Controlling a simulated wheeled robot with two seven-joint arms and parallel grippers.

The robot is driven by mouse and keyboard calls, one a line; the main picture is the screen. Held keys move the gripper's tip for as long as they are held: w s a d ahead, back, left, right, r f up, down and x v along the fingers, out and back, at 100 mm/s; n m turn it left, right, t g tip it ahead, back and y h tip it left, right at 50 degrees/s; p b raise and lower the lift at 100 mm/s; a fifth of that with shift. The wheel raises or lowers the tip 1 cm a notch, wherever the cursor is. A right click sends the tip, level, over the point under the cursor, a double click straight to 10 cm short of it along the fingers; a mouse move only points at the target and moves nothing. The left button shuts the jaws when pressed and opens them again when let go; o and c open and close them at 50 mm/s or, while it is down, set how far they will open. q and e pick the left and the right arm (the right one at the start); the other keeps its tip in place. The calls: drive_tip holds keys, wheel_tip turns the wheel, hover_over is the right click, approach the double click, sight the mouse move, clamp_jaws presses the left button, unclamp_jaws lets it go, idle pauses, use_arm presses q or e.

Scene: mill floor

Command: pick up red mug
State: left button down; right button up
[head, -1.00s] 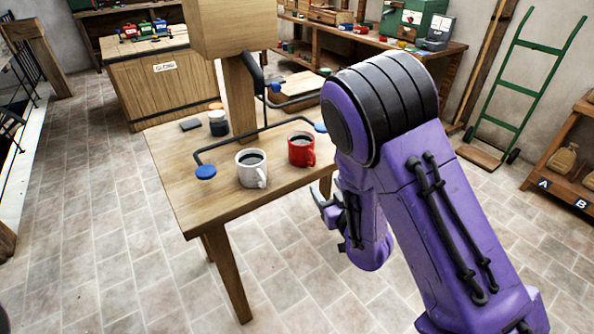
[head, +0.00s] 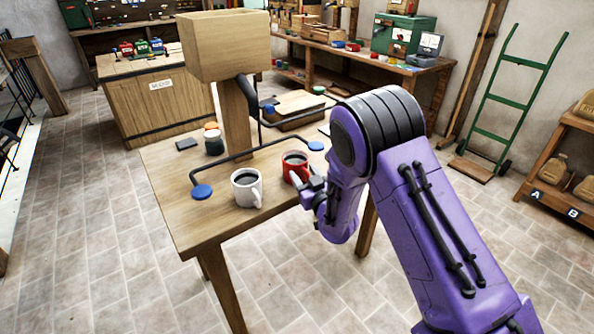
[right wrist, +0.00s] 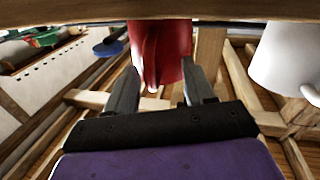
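The red mug (head: 294,167) holds dark liquid and stands upright on the wooden table (head: 185,215), to the right of a white mug (head: 247,188). My right gripper (head: 307,187) is at the near right side of the red mug. In the right wrist view, the two fingers (right wrist: 161,88) are apart, with the red mug (right wrist: 172,45) and its handle just ahead, in the gap between them. Whether the fingers touch the mug cannot be told. The white mug (right wrist: 288,58) also shows there at the right. My left gripper is out of view.
A bent dark rod with blue round ends (head: 202,191) lies behind the mugs. A wooden post with a box on top (head: 226,48) rises from the table. A dark jar (head: 213,142) and a dark flat block (head: 186,144) are at the back. The table's front left is bare.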

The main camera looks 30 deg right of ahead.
clamp_jaws()
